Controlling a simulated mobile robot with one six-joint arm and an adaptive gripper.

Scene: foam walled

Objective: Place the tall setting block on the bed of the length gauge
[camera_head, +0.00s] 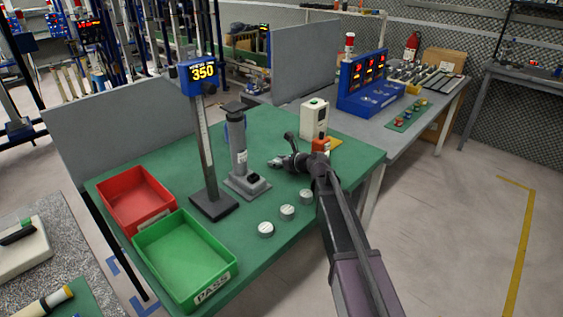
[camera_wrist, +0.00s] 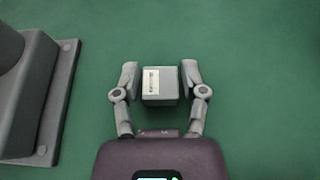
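A grey block (camera_wrist: 160,88) with a pale printed label, apparently the tall setting block, is between the two fingers of my gripper (camera_wrist: 160,75) in the wrist view. A narrow gap shows on each side of it, so the fingers are open around it. The gauge has an upright column and a flat base (camera_head: 260,188) with a dark pad (camera_head: 253,180). The gauge base (camera_wrist: 50,110) also shows at left in the wrist view.
A post with a blue 350 display (camera_head: 203,72) stands left of the gauge. Red (camera_head: 163,216) and green (camera_head: 222,283) bins are at the front left. Three round pale-topped pieces (camera_head: 287,211) lie in front. A white control box (camera_head: 314,118) stands behind my gripper.

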